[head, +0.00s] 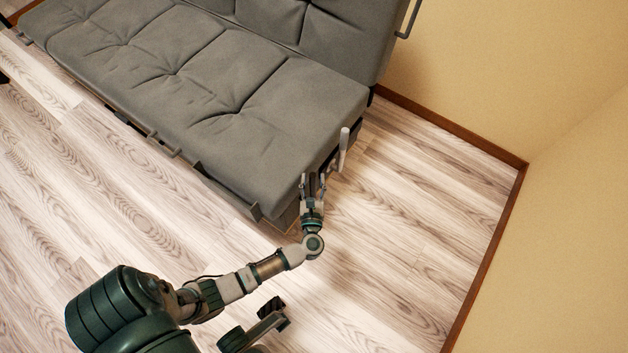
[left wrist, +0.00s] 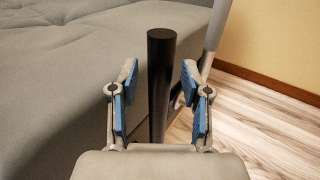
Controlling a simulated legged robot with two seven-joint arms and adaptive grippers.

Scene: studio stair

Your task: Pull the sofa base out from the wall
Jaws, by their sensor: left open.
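The grey sofa (head: 205,85) stands at the upper left in the head view, its tufted seat and backrest visible. Its dark base edge (head: 255,212) shows below the seat; the rest of the base is mostly hidden. My left gripper (head: 313,180) is at the sofa's near right end. In the left wrist view, my left gripper (left wrist: 160,98) is open, with blue pads on both sides of a black upright post (left wrist: 161,80). I see gaps between the pads and the post. A pale grey lever (head: 344,150) rises just right of the gripper.
A beige wall (head: 455,75) with brown skirting (head: 455,127) runs behind and to the right of the sofa. The wood-look floor (head: 430,220) is clear to the right and in front of the sofa.

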